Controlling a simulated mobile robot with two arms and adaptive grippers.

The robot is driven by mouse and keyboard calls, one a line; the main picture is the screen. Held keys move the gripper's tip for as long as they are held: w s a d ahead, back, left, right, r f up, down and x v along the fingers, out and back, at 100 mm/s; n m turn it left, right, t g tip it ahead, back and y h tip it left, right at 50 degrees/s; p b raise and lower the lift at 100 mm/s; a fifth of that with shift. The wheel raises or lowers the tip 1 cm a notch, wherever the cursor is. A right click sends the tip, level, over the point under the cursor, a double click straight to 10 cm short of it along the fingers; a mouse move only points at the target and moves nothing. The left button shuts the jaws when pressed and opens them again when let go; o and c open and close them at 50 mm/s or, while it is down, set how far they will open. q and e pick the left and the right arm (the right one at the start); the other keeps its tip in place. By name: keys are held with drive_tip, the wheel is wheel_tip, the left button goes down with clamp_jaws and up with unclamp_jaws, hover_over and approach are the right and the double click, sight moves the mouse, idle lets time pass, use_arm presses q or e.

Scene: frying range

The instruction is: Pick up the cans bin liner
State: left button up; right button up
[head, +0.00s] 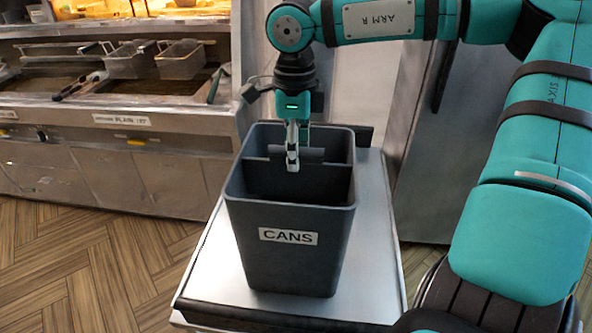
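The cans bin liner (285,265) is a dark grey, open-topped bin with a white CANS label on its front. It stands upright on a pale metal-topped stand in the middle of the head view. A crosspiece with a raised grip (314,156) spans its opening. My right gripper (292,160) points down into the opening, its fingers at the raised grip. The near finger overlaps the grip, and the far finger is mostly hidden, so I cannot tell whether they are closed on it. My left gripper is not in view.
The stand's top (375,255) has bare room around the liner. A fryer counter (115,125) with wire baskets (180,60) and tongs (80,87) lies at the back left. Wooden floor (90,265) is clear on the left. My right arm fills the right side.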

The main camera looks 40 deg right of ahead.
drive_tip(key=f, duration=0.3)
drive_tip(key=shift+d+f+p, duration=0.2)
drive_tip(key=shift+p, duration=0.2)
drive_tip(key=shift+a, duration=0.1)
clamp_jaws()
drive_tip(key=shift+r, duration=0.1)
